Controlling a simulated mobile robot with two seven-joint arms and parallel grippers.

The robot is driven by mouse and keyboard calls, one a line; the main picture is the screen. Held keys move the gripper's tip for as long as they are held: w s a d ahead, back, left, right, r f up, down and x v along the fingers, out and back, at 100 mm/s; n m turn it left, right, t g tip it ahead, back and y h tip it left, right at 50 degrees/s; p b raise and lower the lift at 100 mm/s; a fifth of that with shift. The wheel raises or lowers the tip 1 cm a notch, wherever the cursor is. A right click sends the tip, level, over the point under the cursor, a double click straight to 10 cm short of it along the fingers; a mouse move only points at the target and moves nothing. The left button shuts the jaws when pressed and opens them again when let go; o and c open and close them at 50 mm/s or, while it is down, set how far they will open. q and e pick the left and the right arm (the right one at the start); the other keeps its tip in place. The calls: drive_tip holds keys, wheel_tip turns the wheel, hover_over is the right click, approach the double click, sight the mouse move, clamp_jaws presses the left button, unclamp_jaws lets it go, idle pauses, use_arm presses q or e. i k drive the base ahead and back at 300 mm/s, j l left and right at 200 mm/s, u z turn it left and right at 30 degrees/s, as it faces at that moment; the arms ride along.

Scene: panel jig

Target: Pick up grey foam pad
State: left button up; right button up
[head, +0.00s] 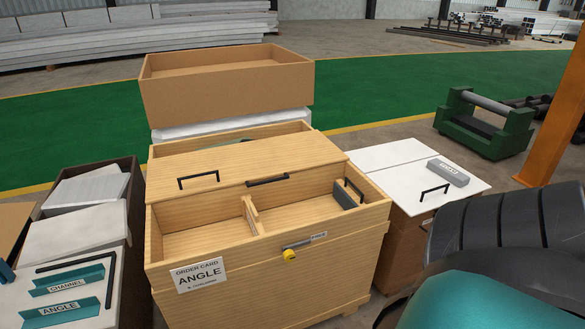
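A small dark grey pad (345,196) stands upright against the right wall inside the right compartment of the wooden box (275,275). It looks like the foam pad, but its material cannot be told. A lighter grey block (448,172) with dark lettering lies on the white top of the cabinet to the right. Neither gripper shows in the head view. A large dark, ribbed part with teal below it fills the lower right corner and looks like my own arm. Nothing touches the pad.
The box has a wooden lid panel (245,160) with black handles, a divider (253,215), and a yellow-tipped fitting (290,254) in front. An open brown carton (230,100) stands behind. Teal angle and channel pieces (62,310) lie at left. An orange post (558,120) rises at right.

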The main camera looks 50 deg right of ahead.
sight(453, 176)
drive_tip(key=z, duration=3)
drive_tip(key=i+l+z, duration=0.1)
drive_tip(key=i+z, duration=0.5)
drive_tip(key=i, duration=2.7)
drive_tip(key=i+l+u, duration=0.1)
drive_tip(key=i, duration=0.55)
drive_tip(key=i+l+u, duration=0.1)
drive_tip(key=i, duration=0.5)
